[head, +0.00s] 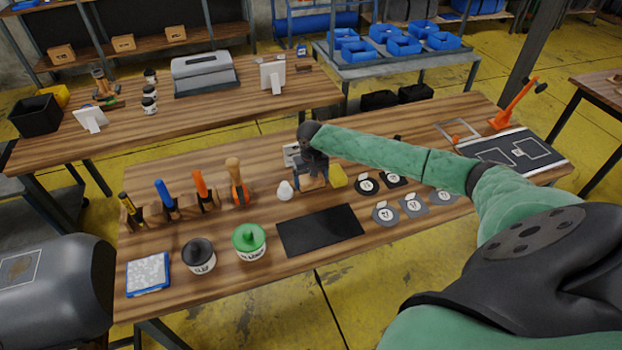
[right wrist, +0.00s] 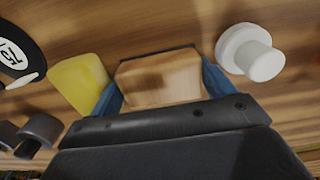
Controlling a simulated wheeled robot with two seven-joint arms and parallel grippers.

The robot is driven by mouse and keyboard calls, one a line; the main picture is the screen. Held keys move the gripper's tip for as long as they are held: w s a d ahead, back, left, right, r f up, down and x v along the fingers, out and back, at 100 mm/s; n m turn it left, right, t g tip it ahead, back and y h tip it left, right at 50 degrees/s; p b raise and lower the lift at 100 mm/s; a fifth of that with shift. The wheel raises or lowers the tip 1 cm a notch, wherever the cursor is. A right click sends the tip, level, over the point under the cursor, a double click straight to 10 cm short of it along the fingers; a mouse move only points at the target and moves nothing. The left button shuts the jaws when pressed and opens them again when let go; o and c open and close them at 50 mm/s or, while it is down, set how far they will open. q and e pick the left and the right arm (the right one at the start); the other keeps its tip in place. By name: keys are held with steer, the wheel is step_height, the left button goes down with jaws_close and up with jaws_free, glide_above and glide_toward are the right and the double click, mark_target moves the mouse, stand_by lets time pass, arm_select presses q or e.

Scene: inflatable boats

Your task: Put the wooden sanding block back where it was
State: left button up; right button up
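The wooden sanding block (head: 314,183) is at the middle of the workbench, between the blue fingers of my right gripper (head: 311,181). In the right wrist view the block (right wrist: 160,78) fills the space between the two fingers, which lie against its sides. A dark edge runs along its far side. I cannot tell whether it rests on the wood or hangs just above it. My left gripper is not in view.
A yellow piece (head: 338,176) and a white knob (head: 285,190) stand close on either side of the block. A black mat (head: 321,230) lies bare in front. Round labelled discs (head: 385,213) lie to the right, a tool rack (head: 186,207) and tubs (head: 249,243) to the left.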

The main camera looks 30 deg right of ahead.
mark_target(311, 178)
steer(key=shift+o, duration=0.8)
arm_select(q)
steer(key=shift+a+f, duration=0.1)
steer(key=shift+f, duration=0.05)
arm_select(e)
steer(key=shift+r, duration=0.15)
steer(key=shift+r+b, duration=0.3)
steer(key=shift+r, duration=0.05)
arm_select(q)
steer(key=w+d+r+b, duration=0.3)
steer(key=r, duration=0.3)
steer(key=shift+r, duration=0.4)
arm_select(e)
step_height(311, 178, up, 11)
steer(key=shift+r, duration=0.15)
